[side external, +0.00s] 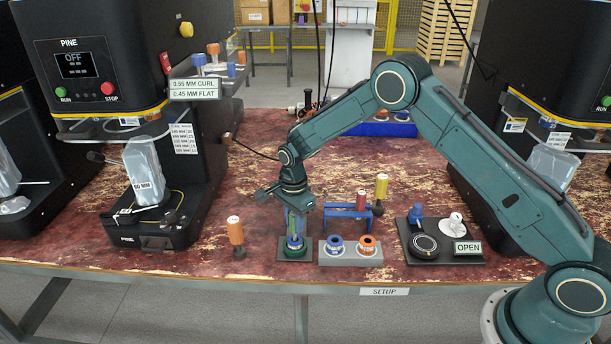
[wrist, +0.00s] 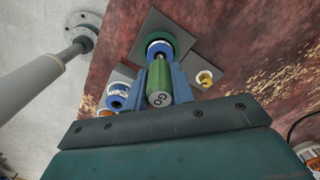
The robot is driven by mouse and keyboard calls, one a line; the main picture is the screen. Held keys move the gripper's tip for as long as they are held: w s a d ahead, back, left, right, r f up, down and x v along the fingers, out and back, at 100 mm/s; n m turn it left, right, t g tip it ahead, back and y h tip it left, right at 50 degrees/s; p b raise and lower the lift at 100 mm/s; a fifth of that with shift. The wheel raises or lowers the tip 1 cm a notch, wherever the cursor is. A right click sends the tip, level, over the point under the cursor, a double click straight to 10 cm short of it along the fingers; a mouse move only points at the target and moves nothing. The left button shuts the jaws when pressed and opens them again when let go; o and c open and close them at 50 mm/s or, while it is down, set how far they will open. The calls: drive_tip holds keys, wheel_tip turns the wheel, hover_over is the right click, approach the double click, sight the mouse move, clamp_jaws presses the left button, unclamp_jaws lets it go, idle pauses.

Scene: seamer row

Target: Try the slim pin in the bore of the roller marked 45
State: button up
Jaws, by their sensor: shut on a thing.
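My gripper (side external: 294,222) points straight down at the middle of the bench. It is shut on a green pin (wrist: 159,82) whose end cap reads GO, held between its blue fingers. Beneath it a blue and white roller (wrist: 159,47) sits on a green round base (wrist: 176,34) on a dark square plate (side external: 283,256). The pin's lower end meets the roller's bore; I cannot tell how far in it is. A blue roller (side external: 335,245) and an orange roller (side external: 367,244) stand on a grey block (side external: 348,260). Their markings are too small to read.
A blue rack (side external: 330,210) with a red pin (side external: 361,201) stands behind the rollers, a yellow pin (side external: 381,186) beside it. An orange-topped piece (side external: 236,231) stands at left. A black plate (side external: 450,258) with an OPEN sign (side external: 468,248) is at right. Black machines flank the bench.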

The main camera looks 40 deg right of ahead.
drive_tip(key=shift+f, duration=1.05)
idle(2.0)
drive_tip(key=shift+r, duration=0.2)
idle(0.4)
drive_tip(key=shift+r, duration=0.35)
drive_tip(key=shift+r, duration=0.35)
drive_tip(key=shift+r, duration=0.35)
drive_tip(key=shift+r, duration=0.35)
drive_tip(key=shift+r, duration=0.7)
drive_tip(key=shift+r, duration=0.2)
